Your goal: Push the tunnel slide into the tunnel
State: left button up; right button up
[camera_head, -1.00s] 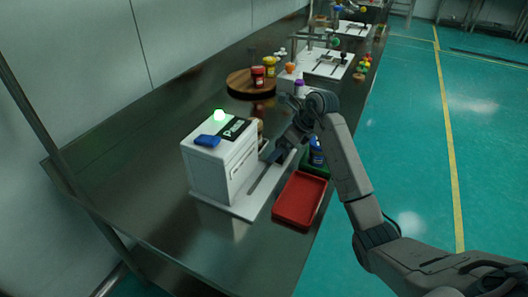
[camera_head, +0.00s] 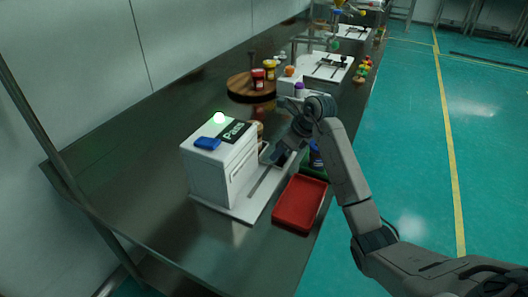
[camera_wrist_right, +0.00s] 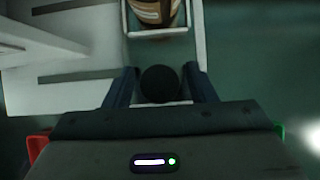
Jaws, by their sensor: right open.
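The white tunnel box (camera_head: 212,168) stands on the bench with a "Pass" display, a lit green lamp and a blue button on top. Its white base plate (camera_head: 245,208) has a long slot and extends to the right. In the right wrist view, the tunnel slide shows as a white frame (camera_wrist_right: 200,40) around a brown jar (camera_wrist_right: 152,11), with a round black knob (camera_wrist_right: 160,84) at its near end. My right gripper (camera_wrist_right: 161,88) is open, one finger on each side of the knob. In the head view, my right gripper (camera_head: 268,158) is beside the box and partly hides the slide. My left gripper is out of view.
A red tray (camera_head: 299,203) lies right of the base plate, at the bench edge. A green tray (camera_head: 314,172) with a dark blue bottle is behind it, partly covered by my arm. A round wooden board (camera_head: 243,86) with jars stands farther back. The bench left of the box is clear.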

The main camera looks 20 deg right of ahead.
jog(key=shift+a, duration=0.1)
jog(key=shift+s+a, duration=0.15)
jog(key=shift+s, duration=0.05)
jog(key=shift+s+a+p, duration=0.75)
jog(key=shift+s+a, duration=0.75)
jog(key=shift+a, duration=0.2)
jog(key=shift+s+a+p, duration=0.4)
jog(key=shift+s+a, duration=1.05)
jog(key=shift+a, duration=0.15)
jog(key=shift+s+a+p, duration=0.35)
jog(key=shift+s+a, duration=1.05)
jog(key=shift+a, duration=0.2)
